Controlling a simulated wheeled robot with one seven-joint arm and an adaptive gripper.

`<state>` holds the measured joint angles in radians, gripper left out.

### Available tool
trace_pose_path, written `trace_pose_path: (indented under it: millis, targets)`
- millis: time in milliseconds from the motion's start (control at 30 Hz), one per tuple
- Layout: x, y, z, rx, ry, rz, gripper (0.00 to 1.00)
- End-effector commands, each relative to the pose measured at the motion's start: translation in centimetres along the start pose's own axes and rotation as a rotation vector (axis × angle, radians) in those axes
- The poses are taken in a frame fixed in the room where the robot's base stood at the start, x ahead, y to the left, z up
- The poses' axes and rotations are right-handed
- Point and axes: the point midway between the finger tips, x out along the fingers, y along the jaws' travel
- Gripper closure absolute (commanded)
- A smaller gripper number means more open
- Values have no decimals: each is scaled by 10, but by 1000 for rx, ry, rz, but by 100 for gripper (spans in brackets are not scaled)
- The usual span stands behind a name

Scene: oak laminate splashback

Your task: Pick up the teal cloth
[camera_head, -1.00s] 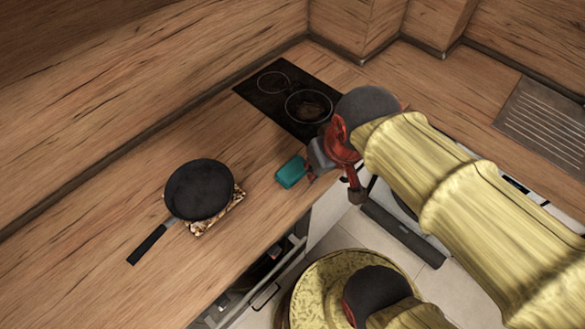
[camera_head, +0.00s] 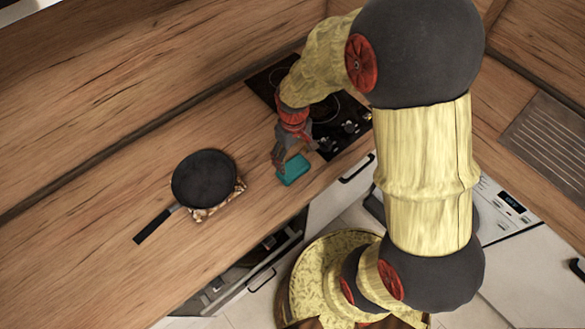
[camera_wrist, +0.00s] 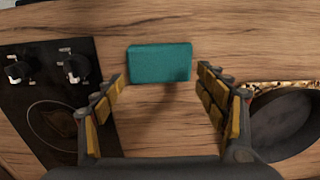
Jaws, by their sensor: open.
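The teal cloth (camera_head: 293,170) lies as a small folded rectangle on the wooden counter, near its front edge, between the cooktop and the pan. In the wrist view the teal cloth (camera_wrist: 159,63) sits flat at the upper middle, just beyond the fingertips. My gripper (camera_head: 292,158) points down over the counter right beside the cloth in the head view. In the wrist view my gripper (camera_wrist: 160,82) is open and empty, its fingers spread wider than the cloth. I cannot tell the exact height of the fingertips above the counter.
A black frying pan (camera_head: 204,178) rests on a patterned trivet (camera_head: 218,212) left of the cloth. The black cooktop (camera_head: 262,88) with knobs (camera_wrist: 76,68) is on the other side. A ridged drainer (camera_head: 550,135) is at far right. Bare counter (camera_head: 90,265) lies left of the pan.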

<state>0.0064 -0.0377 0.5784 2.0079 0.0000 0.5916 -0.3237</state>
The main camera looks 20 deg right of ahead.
Motion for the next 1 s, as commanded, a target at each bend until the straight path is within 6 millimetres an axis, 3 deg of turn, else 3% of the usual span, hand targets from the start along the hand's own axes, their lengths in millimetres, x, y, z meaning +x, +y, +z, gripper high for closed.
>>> trace_pose_path:
  millis: [433,800,1000]
  targets:
    - [57,-4,3,3,-4,-1,0]
    - [66,-3,2,3,-1,0,0]
    - [66,-3,2,3,-1,0,11]
